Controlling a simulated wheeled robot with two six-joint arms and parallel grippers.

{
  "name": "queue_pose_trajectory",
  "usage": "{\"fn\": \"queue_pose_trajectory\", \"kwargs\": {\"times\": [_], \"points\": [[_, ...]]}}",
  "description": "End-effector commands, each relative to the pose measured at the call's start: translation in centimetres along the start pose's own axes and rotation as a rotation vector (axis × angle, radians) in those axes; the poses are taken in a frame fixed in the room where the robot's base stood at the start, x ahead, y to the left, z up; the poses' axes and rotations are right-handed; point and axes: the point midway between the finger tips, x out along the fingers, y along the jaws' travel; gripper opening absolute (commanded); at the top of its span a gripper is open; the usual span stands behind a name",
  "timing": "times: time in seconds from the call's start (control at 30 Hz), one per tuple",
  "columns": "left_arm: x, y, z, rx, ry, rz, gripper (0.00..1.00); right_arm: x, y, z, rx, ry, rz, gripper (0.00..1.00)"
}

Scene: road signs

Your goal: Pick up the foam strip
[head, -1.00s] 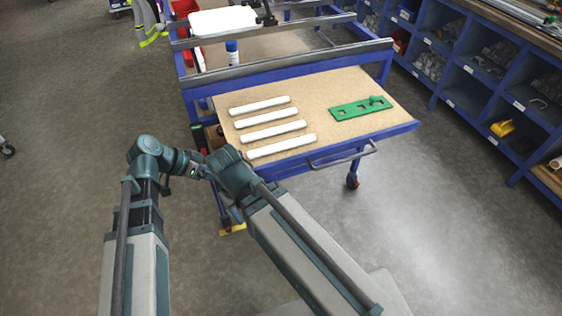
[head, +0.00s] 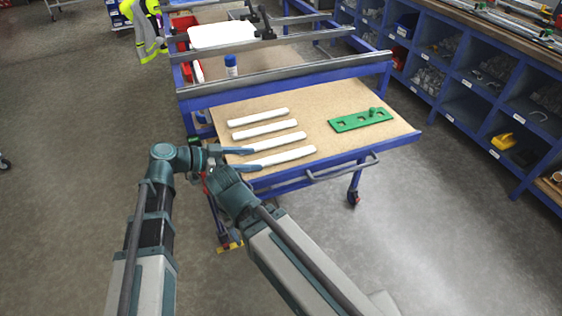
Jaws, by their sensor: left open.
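Several white foam strips lie side by side on the tan board of the cart: the farthest (head: 258,117), one behind the middle (head: 265,129), one in front of it (head: 275,142) and the nearest (head: 285,157). My left gripper (head: 257,159) is open at the left ends of the two nearest strips, its fingers pointing right over the board. I cannot tell whether the fingers touch a strip. My right arm (head: 235,195) crosses in front of the cart's near left corner; its gripper does not show.
A green plate with square holes and a knob (head: 361,120) lies on the right of the board (head: 318,113). A blue-capped bottle (head: 231,66) stands behind the grey rail. Blue shelving (head: 470,80) is at the right. A person (head: 146,30) stands at the far left.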

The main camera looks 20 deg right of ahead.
Motion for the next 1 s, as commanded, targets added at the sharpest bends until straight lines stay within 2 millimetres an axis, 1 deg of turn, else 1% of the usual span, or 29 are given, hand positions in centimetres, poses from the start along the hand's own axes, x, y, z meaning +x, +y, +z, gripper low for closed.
{"fn": "queue_pose_trajectory", "kwargs": {"times": [0.03,0.2,0.43,0.53,0.73,0.83,0.9,1.0], "points": [[1.0,0.0,0.2,0.001,0.0,0.004,0.7,0.5,-0.1,0.0,0.0,0.0,0.0,0.5],[2.4,0.0,0.1,0.0,-0.001,0.002,0.7,0.9,-0.1,-0.1,0.0,0.0,0.0,0.5],[2.7,-0.1,0.0,-0.001,-0.001,0.0,0.7,0.9,-0.1,-0.1,0.0,0.0,0.0,0.5],[3.2,-0.2,0.1,0.0,-0.001,0.0,0.7,1.2,-0.1,-0.1,0.0,0.0,0.0,0.5],[5.8,-0.9,0.3,0.0,-0.001,0.002,0.7,2.2,-0.2,-0.1,0.0,0.0,0.0,0.5],[7.2,-0.8,0.3,0.0,-0.002,0.002,0.7,2.7,-0.3,-0.2,0.0,0.0,0.0,0.5],[7.8,-0.8,0.2,0.0,-0.002,0.001,0.7,2.8,-0.3,-0.2,0.0,0.0,0.0,0.5],[7.9,-0.8,0.1,-0.001,-0.002,0.0,0.7,2.7,-0.3,-0.2,0.0,0.0,0.0,0.5]]}}
